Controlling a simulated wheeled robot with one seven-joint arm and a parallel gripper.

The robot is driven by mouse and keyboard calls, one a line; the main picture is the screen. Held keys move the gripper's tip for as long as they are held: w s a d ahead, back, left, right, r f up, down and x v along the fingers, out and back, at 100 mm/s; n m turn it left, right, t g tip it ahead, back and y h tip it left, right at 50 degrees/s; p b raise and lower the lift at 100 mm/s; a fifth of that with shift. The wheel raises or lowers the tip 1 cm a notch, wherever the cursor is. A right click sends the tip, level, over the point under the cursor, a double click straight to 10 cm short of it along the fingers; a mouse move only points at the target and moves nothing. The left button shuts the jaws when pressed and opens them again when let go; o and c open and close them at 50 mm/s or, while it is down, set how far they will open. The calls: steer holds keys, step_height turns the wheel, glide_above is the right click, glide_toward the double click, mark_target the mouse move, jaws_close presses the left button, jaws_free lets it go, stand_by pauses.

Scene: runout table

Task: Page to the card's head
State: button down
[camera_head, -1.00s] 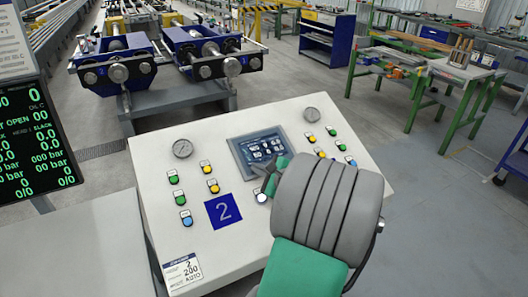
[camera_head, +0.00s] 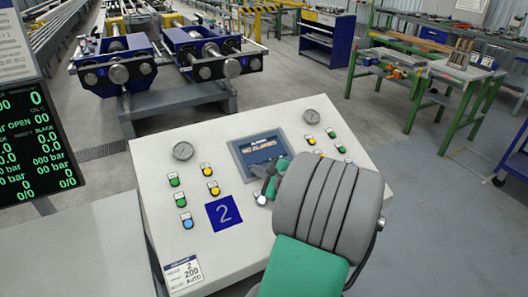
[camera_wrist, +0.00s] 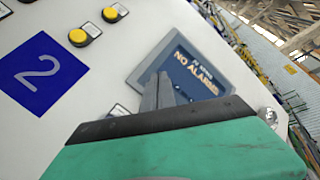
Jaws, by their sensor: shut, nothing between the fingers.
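The console (camera_head: 150,155) is a sloped white panel marked with a blue 2. Its touchscreen (camera_head: 262,149) is lit, and in the wrist view the screen (camera_wrist: 190,68) reads "NO ALARMS". A white card (camera_head: 182,273) at the console's lower left carries "2", "200" and "AUTO". My gripper (camera_head: 268,184) is at the lower edge of the screen, its far side partly hidden by my wrist. In the wrist view my gripper's fingers (camera_wrist: 158,90) are together and empty, overlapping the screen's lower left; I cannot tell whether they touch it.
A dark monitor with green digits (camera_head: 35,140) stands at left. Blue roller machinery (camera_head: 210,52) and green workbenches (camera_head: 465,85) stand behind. Open floor lies at right.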

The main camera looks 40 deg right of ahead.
steer(key=shift+s+r, duration=0.1)
steer(key=shift+r, duration=0.2)
step_height(320, 180, up, 6)
steer(key=s+p, duration=0.2)
steer(key=p, duration=0.4)
steer(key=shift+s+a+f, duration=0.25)
steer(key=shift+a, duration=0.15)
stand_by(2.1)
steer(key=f+b, duration=0.1)
steer(key=b, duration=0.1)
steer(key=w+f+b, duration=0.1)
steer(key=f+b, duration=0.1)
steer(key=w+f+b, duration=0.1)
steer(key=b, duration=0.2)
steer(key=shift+d+f, duration=0.3)
steer(key=shift+f, duration=0.05)
steer(key=shift+w+d+f, duration=0.1)
steer(key=shift+w+f, duration=0.15)
steer(key=shift+f, duration=0.15)
